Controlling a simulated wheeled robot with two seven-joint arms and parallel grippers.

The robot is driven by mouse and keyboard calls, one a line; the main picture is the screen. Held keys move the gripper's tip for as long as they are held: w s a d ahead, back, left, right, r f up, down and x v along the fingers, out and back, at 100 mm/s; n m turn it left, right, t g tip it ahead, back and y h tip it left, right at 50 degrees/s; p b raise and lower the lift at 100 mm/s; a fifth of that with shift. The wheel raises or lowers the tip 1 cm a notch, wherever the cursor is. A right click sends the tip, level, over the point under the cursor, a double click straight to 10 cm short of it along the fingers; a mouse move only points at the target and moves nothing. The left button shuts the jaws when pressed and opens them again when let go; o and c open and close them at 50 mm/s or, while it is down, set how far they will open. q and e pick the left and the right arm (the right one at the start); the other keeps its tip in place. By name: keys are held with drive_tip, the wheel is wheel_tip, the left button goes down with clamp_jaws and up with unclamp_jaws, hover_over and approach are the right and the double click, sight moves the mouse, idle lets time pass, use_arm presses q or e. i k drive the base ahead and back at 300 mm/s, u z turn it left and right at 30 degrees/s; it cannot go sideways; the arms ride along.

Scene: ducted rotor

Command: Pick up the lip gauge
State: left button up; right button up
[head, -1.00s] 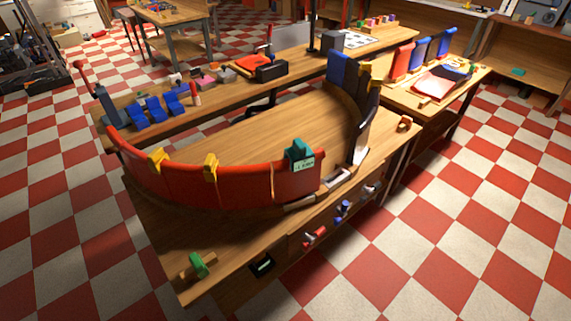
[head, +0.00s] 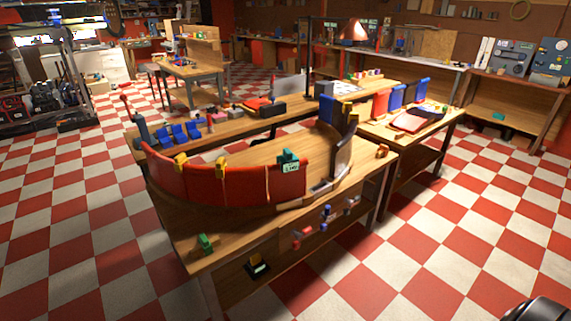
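A teal clip-like piece with a pale, lettered face (head: 290,162) sits on the top edge of the curved red duct wall (head: 235,185); it looks like a gauge, but I cannot read the lettering well enough to be sure that it is the lip gauge. A green piece (head: 206,243) lies at the near left corner of the workbench (head: 225,252). A small black piece with a pale label (head: 257,268) is at the bench's front edge. Neither of my grippers is in view.
Yellow clamps (head: 181,161) sit on the duct wall. Red and blue handled tools (head: 326,212) line the bench's front side. A second bench (head: 235,130) stands behind, and a side table (head: 435,130) with upright panels is at right. The checkered floor in front is open.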

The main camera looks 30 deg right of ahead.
sight(289, 162)
drive_tip(key=z, duration=0.65)
drive_tip(key=i, duration=0.75)
drive_tip(key=z, duration=0.6)
